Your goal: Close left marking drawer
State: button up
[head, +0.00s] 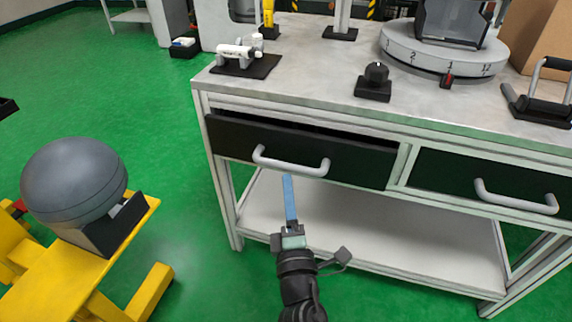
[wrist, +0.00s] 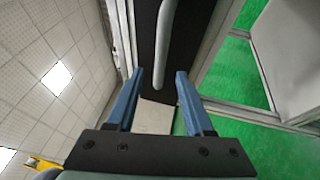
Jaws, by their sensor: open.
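The left drawer (head: 352,163) has a dark front and stands slightly pulled out of the workbench, with a dark gap along its top edge. Its pale bar handle (head: 290,166) runs across the front. My gripper (head: 289,180) is just below and in front of this handle, with blue fingers. In the wrist view my gripper (wrist: 157,76) is open and empty. The drawer handle (wrist: 163,50) shows ahead of the fingers, its lower end in line with the gap between them, against the dark drawer front (wrist: 146,35). I cannot tell whether a finger touches the drawer.
The right drawer (head: 440,178) looks shut. The bench top (head: 320,82) carries a black knob (head: 375,82) and a numbered round turntable (head: 440,58). A white lower shelf (head: 370,235) lies below. A yellow stand (head: 60,262) with a grey ball (head: 73,178) is at left. Green floor between is clear.

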aim_at(286, 163)
jog(key=x, duration=0.7)
jog(key=shift+b, duration=0.35)
grip_shut()
dwell(1.1)
